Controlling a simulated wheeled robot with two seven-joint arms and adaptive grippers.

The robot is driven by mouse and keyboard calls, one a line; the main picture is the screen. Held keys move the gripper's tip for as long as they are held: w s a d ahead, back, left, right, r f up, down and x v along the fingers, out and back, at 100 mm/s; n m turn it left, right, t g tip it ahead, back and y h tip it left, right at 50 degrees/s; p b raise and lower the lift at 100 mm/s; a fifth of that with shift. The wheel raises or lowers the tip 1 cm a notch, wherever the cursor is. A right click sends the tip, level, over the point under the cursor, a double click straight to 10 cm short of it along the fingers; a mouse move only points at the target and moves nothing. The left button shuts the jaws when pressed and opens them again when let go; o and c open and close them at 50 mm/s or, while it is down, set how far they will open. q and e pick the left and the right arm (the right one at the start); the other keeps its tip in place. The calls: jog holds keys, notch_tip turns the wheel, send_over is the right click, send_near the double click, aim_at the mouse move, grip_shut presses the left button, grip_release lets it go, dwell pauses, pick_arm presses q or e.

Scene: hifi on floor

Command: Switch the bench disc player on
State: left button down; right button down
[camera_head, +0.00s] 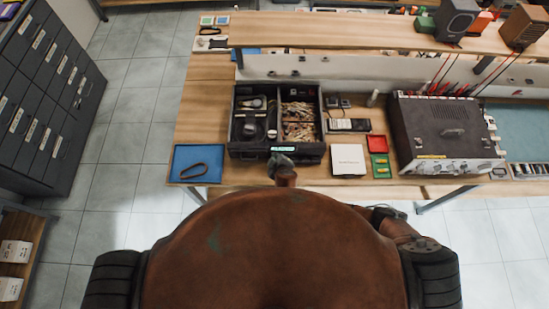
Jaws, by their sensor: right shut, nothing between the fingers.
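A black open-topped unit (240,148) sits on the wooden bench, its front edge facing me. A small lit green-white strip shows on its front; this looks like the disc player, but I cannot tell for sure. Its top shows compartments with dark parts and brown bundles. My right gripper (281,160) is shut and empty, right at the front of this unit. It hides part of the front, and I cannot tell whether it touches. My body hides most of the right arm. My left gripper is not in view.
A blue tray (197,174) with a dark loop stands left. A raised shelf (340,34) runs behind. Dark drawers (45,95) stand left.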

jog(key=shift+r, duration=0.15)
notch_tip(320, 180, up, 6)
jog(key=p, duration=0.6)
